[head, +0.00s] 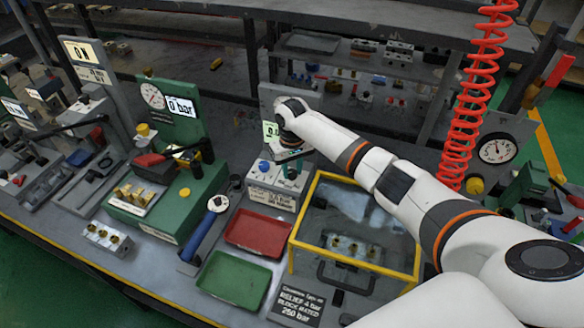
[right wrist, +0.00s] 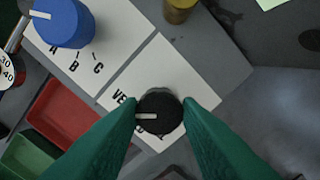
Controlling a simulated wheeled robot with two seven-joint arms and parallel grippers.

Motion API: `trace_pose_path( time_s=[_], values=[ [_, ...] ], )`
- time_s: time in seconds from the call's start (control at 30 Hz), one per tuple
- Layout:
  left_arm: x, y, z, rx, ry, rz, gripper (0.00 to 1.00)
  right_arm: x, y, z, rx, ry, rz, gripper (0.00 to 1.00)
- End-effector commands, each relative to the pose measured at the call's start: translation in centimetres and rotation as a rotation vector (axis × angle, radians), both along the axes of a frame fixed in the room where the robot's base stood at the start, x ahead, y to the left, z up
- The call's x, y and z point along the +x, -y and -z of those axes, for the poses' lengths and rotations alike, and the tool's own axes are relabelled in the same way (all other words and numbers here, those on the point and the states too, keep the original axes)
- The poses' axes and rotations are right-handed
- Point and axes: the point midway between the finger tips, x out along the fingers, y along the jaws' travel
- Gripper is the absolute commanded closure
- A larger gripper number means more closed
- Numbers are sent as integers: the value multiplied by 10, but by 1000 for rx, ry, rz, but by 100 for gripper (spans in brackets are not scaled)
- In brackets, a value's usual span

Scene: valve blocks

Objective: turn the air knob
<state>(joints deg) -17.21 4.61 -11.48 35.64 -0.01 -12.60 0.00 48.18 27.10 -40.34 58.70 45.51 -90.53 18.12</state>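A light control box (head: 272,182) stands mid-bench in the head view, with a blue knob (head: 263,165) on top. My right gripper (head: 291,172) points down at the box's right part. In the right wrist view, my right gripper (right wrist: 160,104) has its green fingertips on both sides of a black round knob (right wrist: 160,124), apparently touching it. The black knob's white pointer line points left. A label starting "VE" is partly hidden beside it. The blue knob (right wrist: 64,22), marked A, B, C, is at upper left. My left gripper is not in view.
A red tray (head: 258,233) and a green tray (head: 233,280) lie in front of the box. A yellow-framed clear case (head: 303,207) stands close on the right. A green gauge unit (head: 185,113) is at left. A red coiled hose (head: 470,110) hangs at right.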

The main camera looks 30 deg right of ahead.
Motion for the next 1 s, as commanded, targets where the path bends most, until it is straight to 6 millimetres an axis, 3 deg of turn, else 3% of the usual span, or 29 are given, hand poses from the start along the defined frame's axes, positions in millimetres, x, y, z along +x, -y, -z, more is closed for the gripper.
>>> trace_pose_path(
  time_s=[0.03,0.13,0.57,1.0],
  values=[
    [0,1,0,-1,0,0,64,0,0,0,0,0,0,77],
    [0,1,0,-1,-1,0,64,0,0,0,0,0,0,93],
    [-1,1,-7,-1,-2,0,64,0,0,-2,0,-1,-93,93],
    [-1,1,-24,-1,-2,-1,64,1,0,-3,1,1,-469,93]
  ],
)
